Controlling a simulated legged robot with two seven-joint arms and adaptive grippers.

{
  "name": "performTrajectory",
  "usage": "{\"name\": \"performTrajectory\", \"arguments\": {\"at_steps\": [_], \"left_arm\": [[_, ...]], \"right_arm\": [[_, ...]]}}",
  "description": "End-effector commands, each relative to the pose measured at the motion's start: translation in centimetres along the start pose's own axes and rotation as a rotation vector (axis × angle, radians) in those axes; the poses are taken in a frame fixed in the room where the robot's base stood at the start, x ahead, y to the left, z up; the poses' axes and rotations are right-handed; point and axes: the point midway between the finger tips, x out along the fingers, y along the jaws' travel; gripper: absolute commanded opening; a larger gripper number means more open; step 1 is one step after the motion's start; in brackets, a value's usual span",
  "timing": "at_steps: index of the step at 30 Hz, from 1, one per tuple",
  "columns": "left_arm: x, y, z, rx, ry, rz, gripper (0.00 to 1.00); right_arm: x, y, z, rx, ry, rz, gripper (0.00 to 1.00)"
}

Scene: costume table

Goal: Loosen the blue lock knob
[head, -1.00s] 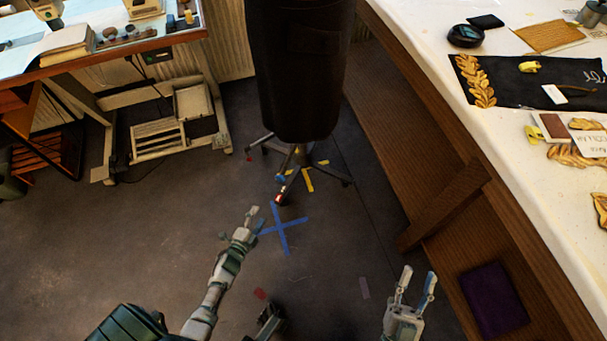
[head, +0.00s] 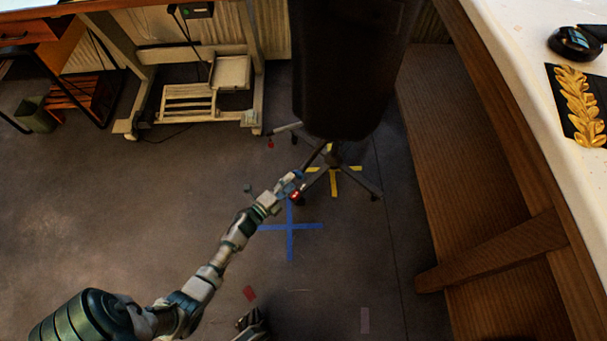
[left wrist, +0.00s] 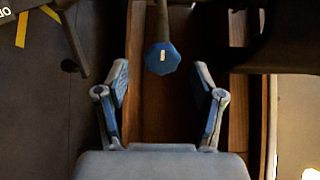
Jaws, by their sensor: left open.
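The blue lock knob (left wrist: 161,59) shows in the left wrist view as a faceted blue disc with a small yellow mark, at the end of a grey rod. My left gripper (left wrist: 160,78) is open, with one finger on each side of the knob in the picture. The knob appears near the fingertips; contact is not visible. In the head view my left gripper (head: 287,186) is low beside the stand's base, under the dark dress form (head: 345,70). There I cannot separate the knob from the blue on the fingers.
The stand's legs (head: 368,187) spread over yellow floor tape (head: 333,182). A blue tape cross (head: 290,228) lies nearer. A wooden bench structure (head: 465,150) and white-topped table (head: 520,60) bound the right. A machine table frame (head: 140,85) stands back left. The left floor is clear.

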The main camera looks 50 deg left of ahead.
Motion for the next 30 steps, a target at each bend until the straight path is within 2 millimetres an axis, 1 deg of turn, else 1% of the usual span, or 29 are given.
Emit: {"name": "performTrajectory", "arguments": {"at_steps": [1, 3, 6, 9, 14, 16, 19, 20, 21, 23, 24, 26, 27, 30], "left_arm": [[0.9, 0.6, 0.0, 0.001, 0.001, 0.005, 0.68], [2.1, 0.5, -0.1, 0.0, 0.001, 0.004, 0.68], [3.4, 0.4, 0.0, -0.001, 0.001, 0.004, 0.68], [4.1, 0.2, 0.0, -0.002, 0.001, 0.002, 0.68], [4.5, 0.1, 0.0, -0.002, 0.001, 0.001, 0.68], [4.5, 0.0, 0.0, -0.002, 0.001, 0.0, 0.68], [4.5, 0.0, 0.0, -0.002, 0.001, 0.0, 0.68], [4.5, 0.0, 0.0, -0.002, 0.001, 0.0, 0.6], [4.5, 0.0, 0.0, -0.002, 0.001, 0.0, 0.5], [4.5, 0.0, 0.0, -0.002, 0.001, 0.0, 0.35], [4.5, 0.0, 0.0, -0.002, 0.001, 0.0, 0.25], [4.5, 0.1, 0.0, -0.002, 0.001, 0.001, 0.1], [4.5, 0.1, 0.0, -0.002, 0.001, 0.001, 0.07], [4.5, 0.1, 0.0, -0.003, 0.001, 0.002, 0.07]], "right_arm": [[-0.3, 0.0, 0.3, 0.0, 0.005, -0.001, 0.4], [-0.2, 0.0, 0.3, -0.001, 0.015, -0.005, 0.4], [0.0, -0.1, 0.3, -0.002, 0.027, -0.01, 0.4], [0.2, -0.2, 0.3, -0.003, 0.036, -0.014, 0.4], [0.3, -0.2, 0.2, -0.003, 0.041, -0.015, 0.4], [0.3, -0.1, 0.6, -0.002, 0.037, -0.014, 0.4], [0.3, -0.1, 0.6, -0.003, 0.036, -0.014, 0.4], [0.3, -0.1, 0.6, -0.003, 0.036, -0.014, 0.4], [0.3, -0.1, 0.6, -0.003, 0.037, -0.014, 0.4], [0.3, -0.1, 0.6, -0.003, 0.037, -0.014, 0.4], [0.3, -0.1, 0.6, -0.003, 0.037, -0.014, 0.4], [0.3, -0.1, 0.6, -0.003, 0.038, -0.014, 0.4], [0.3, -0.1, 0.6, -0.003, 0.038, -0.014, 0.4], [0.3, -0.1, 0.6, -0.003, 0.038, -0.014, 0.4]]}}
